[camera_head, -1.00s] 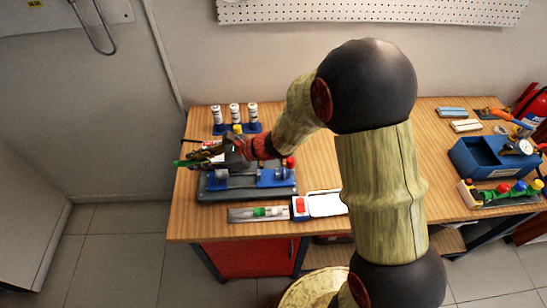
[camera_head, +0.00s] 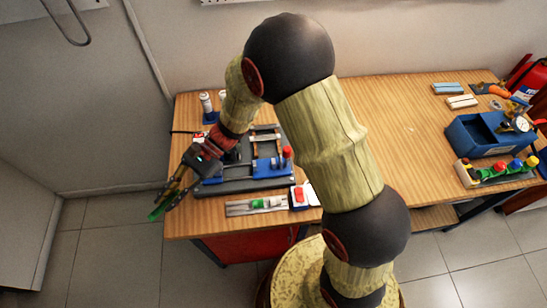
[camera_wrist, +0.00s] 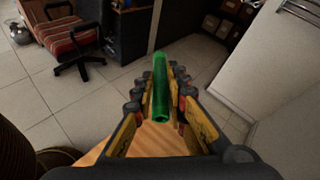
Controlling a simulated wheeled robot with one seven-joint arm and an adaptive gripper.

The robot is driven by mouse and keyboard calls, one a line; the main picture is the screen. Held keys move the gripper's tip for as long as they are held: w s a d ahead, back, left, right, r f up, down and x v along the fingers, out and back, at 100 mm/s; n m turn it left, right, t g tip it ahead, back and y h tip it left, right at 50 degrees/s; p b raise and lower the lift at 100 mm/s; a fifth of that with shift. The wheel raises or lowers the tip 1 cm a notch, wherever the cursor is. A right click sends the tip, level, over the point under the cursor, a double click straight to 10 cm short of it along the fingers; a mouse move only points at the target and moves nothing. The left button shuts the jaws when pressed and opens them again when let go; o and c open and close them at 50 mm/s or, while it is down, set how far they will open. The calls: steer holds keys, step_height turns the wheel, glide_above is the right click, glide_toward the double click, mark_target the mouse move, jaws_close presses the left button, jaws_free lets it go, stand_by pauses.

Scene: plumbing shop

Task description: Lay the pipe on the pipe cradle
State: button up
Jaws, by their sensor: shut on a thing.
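My gripper (camera_head: 178,188) is shut on a green pipe (camera_wrist: 160,95), which lies lengthwise between the fingers in the wrist view. In the head view the pipe's green end (camera_head: 159,210) shows below the fingertips, tilted downward, at the bench's left edge. A dark base plate (camera_head: 238,185) with a blue clamp-like fixture (camera_head: 268,168) sits on the bench, right of my gripper. Behind the blue fixture is a frame with light brown bars (camera_head: 265,140). I cannot tell for certain which part is the pipe cradle. My arm hides some of the plate's left side.
White-capped cylinders in a blue stand (camera_head: 207,107) are at the back left, partly hidden by my arm. A blue bin (camera_head: 490,137) stands right. The bench middle is clear.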

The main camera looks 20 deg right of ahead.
stand_by(0.4)
steer(key=w+d+m+t, duration=0.1)
steer(key=w+d, duration=0.2)
steer(key=d, duration=0.2)
steer(key=w+d+m+t, duration=0.2)
steer(key=d, duration=0.3)
steer(key=w+d+m+t+y, duration=0.1)
steer(key=w+d+m, duration=0.1)
steer(key=d, duration=0.4)
steer(key=shift+w+d+r+t, duration=0.1)
steer(key=shift+w+r+t, duration=0.1)
steer(key=shift+w, duration=0.2)
steer(key=shift+w+r+t, duration=0.1)
steer(key=shift+w+t, duration=0.1)
steer(key=shift+w, duration=0.2)
steer(key=s+d+m+t, duration=0.2)
steer(key=d+m+t, duration=0.2)
steer(key=d, duration=1.1)
steer(key=shift+s+f+m, duration=0.15)
steer(key=shift+f+m, duration=0.3)
steer(key=shift+m, duration=0.15)
steer(key=shift+f+b, duration=0.1)
steer(key=shift+b, duration=0.2)
